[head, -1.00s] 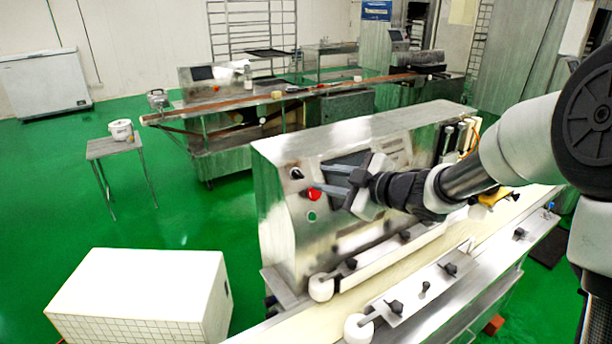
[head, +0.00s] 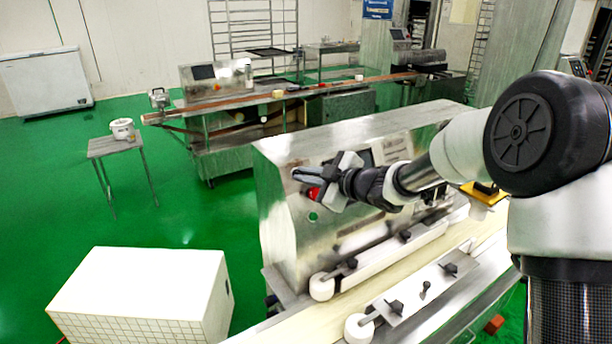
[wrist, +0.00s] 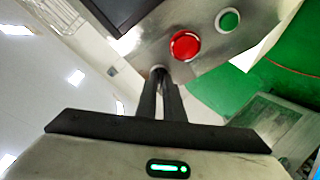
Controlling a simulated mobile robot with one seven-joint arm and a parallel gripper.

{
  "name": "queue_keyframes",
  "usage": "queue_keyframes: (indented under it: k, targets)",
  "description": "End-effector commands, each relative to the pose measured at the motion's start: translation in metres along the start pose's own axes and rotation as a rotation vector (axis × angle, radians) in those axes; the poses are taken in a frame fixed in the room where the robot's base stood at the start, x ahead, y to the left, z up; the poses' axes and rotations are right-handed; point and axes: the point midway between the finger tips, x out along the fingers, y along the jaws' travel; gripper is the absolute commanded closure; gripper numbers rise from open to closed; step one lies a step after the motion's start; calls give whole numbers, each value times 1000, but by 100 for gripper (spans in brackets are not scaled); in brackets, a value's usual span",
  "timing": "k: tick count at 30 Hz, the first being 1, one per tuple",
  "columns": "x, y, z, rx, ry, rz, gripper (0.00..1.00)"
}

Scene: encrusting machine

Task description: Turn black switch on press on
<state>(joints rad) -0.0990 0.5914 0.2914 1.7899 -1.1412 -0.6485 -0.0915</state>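The metal press (head: 290,225) stands in the middle of the head view. Its black switch is hidden behind my fingers there; in the wrist view only the pale rim of the switch (wrist: 158,68) shows, right at my fingertips. My gripper (head: 300,174) is at the upper left of the press's front panel, and it also shows in the wrist view (wrist: 159,80). Its two fingers are close together with a narrow gap, and appear closed around the switch knob. The knob itself is covered, so its turn angle cannot be seen.
A red button (wrist: 185,45) sits close beside my fingertips, with a green button (wrist: 228,20) beyond it. A dark screen (wrist: 120,12) is on the panel's other side. A conveyor (head: 335,312) runs along the press's front. A white box (head: 140,285) stands at left.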

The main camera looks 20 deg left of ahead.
Motion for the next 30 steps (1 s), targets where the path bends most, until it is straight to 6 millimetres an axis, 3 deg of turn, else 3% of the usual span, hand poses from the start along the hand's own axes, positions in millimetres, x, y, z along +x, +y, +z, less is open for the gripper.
queue_keyframes:
  k: [14,30]
  targets:
    - [0,-1,0,67,0,15,100]
    - [0,-4,0,506,1,114,100]
